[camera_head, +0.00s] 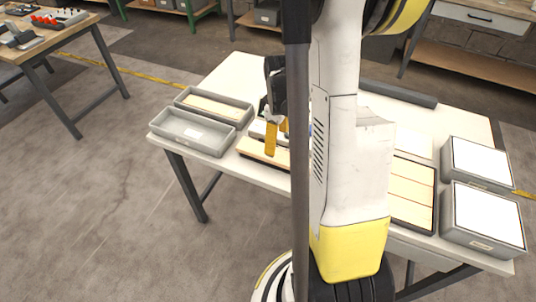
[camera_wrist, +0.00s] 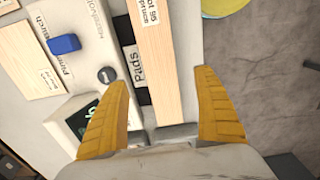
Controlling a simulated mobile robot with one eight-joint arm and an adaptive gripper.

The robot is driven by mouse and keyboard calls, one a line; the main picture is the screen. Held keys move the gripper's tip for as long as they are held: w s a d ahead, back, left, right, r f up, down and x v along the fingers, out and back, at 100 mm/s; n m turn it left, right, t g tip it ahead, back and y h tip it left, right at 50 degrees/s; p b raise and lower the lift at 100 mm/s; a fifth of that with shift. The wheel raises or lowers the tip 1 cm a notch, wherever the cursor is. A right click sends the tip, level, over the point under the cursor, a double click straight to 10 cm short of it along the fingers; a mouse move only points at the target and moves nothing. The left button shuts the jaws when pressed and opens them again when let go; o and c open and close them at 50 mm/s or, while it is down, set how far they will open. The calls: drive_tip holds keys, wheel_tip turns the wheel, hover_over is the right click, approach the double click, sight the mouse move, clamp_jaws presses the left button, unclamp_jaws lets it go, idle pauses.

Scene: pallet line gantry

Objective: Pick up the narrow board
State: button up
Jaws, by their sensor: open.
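A narrow, pale wooden board (camera_wrist: 178,98) with a printed label near its top end runs lengthwise between my fingers in the wrist view. My gripper (camera_wrist: 162,78) is open, with one yellow finger on each side of the board and a gap beside it. The frames do not show clearly how far the fingertips are above it. In the head view my gripper (camera_head: 277,142) is over a pale board (camera_head: 257,152) near the table's front edge; my arm hides part of that area. A wider labelled board (camera_wrist: 28,62) lies at the left in the wrist view.
A white device with a blue button (camera_wrist: 64,44) and a dark knob (camera_wrist: 107,74) stands left of the narrow board. Two grey trays (camera_head: 190,132) are left on the table (camera_head: 232,72). Two grey boxes with white tops (camera_head: 482,215) and a panelled tray (camera_head: 412,190) are right.

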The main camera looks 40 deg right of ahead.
sight(276, 154)
wheel_tip(276, 154, down, 8)
drive_tip(key=b, duration=0.3)
drive_tip(key=shift+w+r, duration=0.1)
drive_tip(key=shift+r, duration=0.1)
drive_tip(key=c, duration=1.4)
drive_tip(key=shift+c, duration=0.2)
